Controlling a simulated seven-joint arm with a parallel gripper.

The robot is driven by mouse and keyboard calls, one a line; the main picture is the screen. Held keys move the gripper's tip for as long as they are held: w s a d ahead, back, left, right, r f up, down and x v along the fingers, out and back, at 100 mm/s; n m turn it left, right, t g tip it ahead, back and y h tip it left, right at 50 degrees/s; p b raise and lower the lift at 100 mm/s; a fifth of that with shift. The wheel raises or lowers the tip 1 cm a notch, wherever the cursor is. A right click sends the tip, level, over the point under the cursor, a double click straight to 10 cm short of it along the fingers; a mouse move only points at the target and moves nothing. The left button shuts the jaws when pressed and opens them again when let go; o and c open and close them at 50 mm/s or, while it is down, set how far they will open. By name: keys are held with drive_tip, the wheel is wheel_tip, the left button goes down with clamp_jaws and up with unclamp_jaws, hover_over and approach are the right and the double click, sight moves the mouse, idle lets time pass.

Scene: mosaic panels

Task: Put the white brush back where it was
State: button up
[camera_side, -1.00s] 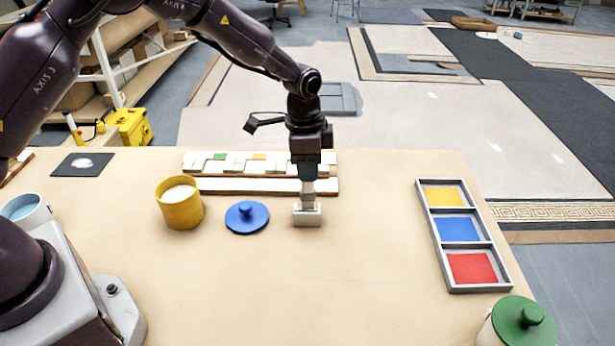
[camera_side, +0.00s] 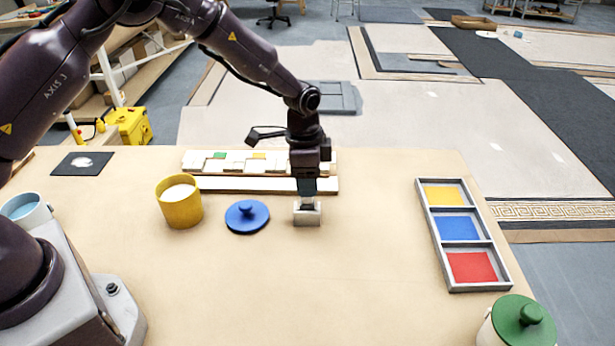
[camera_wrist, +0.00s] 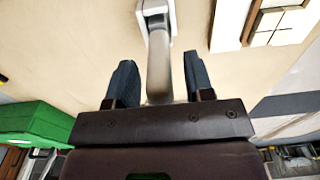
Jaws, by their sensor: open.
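The white brush (camera_side: 307,217) stands upright on the table, its pale block at the bottom and its handle rising between my fingers. In the wrist view the handle of the brush (camera_wrist: 159,62) runs up to a whitish block at the top edge. My gripper (camera_side: 307,192) points straight down over it. The wrist view shows my gripper (camera_wrist: 159,80) open, one dark finger on each side of the handle, with gaps visible. The bristles cannot be made out.
A blue lid (camera_side: 247,217) and yellow pot (camera_side: 180,203) stand to the left. A white strip (camera_side: 235,186) and pale tiles lie behind. A grey tray (camera_side: 487,262) with yellow, blue and red compartments and a green-lidded pot (camera_side: 522,322) are at right. The front middle is clear.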

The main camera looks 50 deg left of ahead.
drive_tip(key=r, duration=1.1)
drive_tip(key=shift+s+a+r, duration=0.15)
drive_tip(key=shift+a+r, duration=0.05)
drive_tip(key=s+a+r+n+t, duration=0.3)
drive_tip(key=s+r+n, duration=0.1)
drive_tip(key=s+r, duration=0.9)
drive_tip(key=s+a+r+n+t, duration=0.1)
drive_tip(key=s+n, duration=0.4)
drive_tip(key=s, duration=1)
drive_tip(key=shift+a+r+t, duration=0.25)
drive_tip(key=shift+a+t, duration=0.05)
drive_tip(key=shift+t, duration=0.3)
